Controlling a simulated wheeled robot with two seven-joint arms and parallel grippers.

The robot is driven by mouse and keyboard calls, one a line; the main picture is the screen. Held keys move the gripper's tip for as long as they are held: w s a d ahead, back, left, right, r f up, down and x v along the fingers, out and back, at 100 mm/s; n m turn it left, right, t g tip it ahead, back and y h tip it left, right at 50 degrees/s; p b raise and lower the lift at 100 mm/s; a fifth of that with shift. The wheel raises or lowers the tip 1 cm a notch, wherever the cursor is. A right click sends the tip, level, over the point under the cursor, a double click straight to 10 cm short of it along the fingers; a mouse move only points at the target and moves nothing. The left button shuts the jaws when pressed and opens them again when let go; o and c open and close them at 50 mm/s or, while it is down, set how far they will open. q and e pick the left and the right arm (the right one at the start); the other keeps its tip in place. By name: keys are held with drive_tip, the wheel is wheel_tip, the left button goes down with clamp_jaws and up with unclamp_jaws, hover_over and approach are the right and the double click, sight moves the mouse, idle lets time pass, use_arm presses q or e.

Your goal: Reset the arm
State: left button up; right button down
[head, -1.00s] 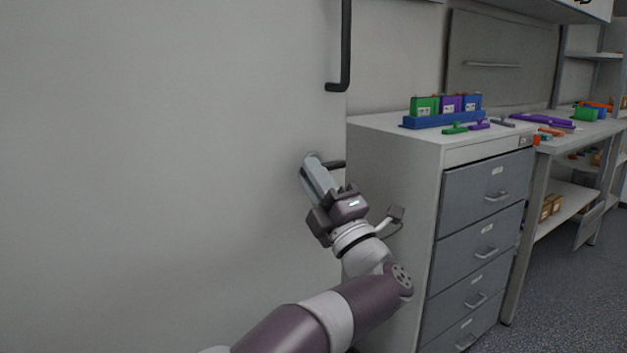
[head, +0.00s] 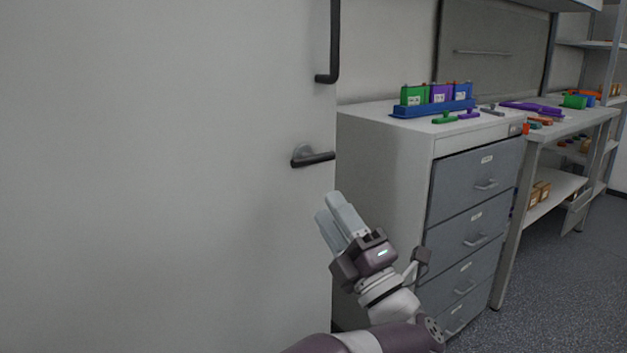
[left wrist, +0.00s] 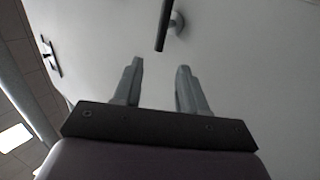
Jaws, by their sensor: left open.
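My left gripper (head: 332,217) is in front of the white door, below and to the right of the lever handle (head: 312,157). It points up and a little left, with its two fingers apart and nothing between them. In the left wrist view the fingers (left wrist: 159,75) are spread and empty, and the dark lever handle (left wrist: 165,25) shows beyond them, apart from the fingertips. My right gripper is in neither view.
The white door (head: 150,180) fills the left side, with a long dark pull bar (head: 335,40) above the lever. A drawer cabinet (head: 385,190) stands close right of my arm. On its top is a blue rack (head: 432,107) of coloured blocks. A workbench (head: 575,125) stands beyond.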

use_arm(q)
drive_tip(key=v, duration=0.3)
